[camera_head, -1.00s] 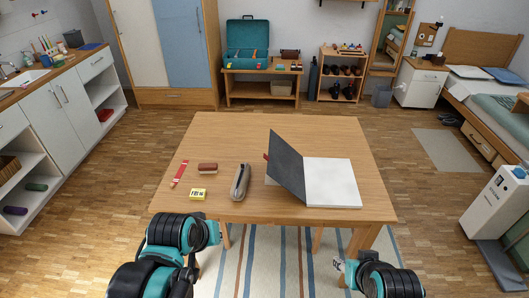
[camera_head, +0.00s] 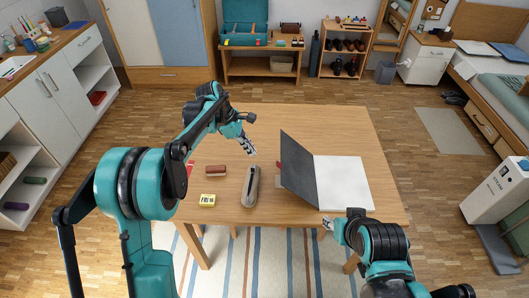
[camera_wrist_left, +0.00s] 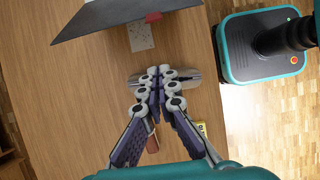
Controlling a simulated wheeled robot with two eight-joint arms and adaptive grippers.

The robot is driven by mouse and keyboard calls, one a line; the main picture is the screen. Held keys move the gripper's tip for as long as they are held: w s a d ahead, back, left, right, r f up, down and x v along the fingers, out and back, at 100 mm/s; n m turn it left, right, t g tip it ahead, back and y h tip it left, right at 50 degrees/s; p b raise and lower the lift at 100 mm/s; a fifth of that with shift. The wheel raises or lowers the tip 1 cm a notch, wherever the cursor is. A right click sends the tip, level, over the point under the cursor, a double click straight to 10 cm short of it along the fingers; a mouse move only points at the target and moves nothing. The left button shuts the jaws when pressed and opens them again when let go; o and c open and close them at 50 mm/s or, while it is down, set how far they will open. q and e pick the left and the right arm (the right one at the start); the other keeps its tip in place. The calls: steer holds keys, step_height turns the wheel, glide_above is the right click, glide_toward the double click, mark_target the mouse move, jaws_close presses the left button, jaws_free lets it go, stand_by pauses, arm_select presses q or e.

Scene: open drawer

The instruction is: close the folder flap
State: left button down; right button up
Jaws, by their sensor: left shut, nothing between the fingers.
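The folder lies open on the right half of the table, its white inner side (camera_head: 343,183) flat. Its dark grey flap (camera_head: 298,165) stands up tilted on the left side, with a small red tab at its outer edge. The flap also shows at the top of the left wrist view (camera_wrist_left: 110,18). My left gripper (camera_head: 250,150) is shut and empty above the table, left of the flap and apart from it. Its closed fingers show in the left wrist view (camera_wrist_left: 160,80). My right gripper (camera_head: 328,224) is at the table's front edge, below the folder; its fingers are too small to read.
A grey pencil case (camera_head: 251,187) lies between my left gripper and the front edge. A brown-red block (camera_head: 216,171), a yellow box (camera_head: 207,200) and a red strip lie at the left. The table (camera_head: 345,125) is clear behind the folder.

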arm_select(q)
steer(key=b+x, duration=0.4)
steer(key=x, duration=0.7)
steer(key=d+r, duration=0.1)
steer(key=r, duration=0.1)
steer(key=d+r, duration=0.1)
steer(key=shift+d+r, duration=0.2)
steer(key=shift+r, duration=0.2)
steer(key=shift+r, duration=0.1)
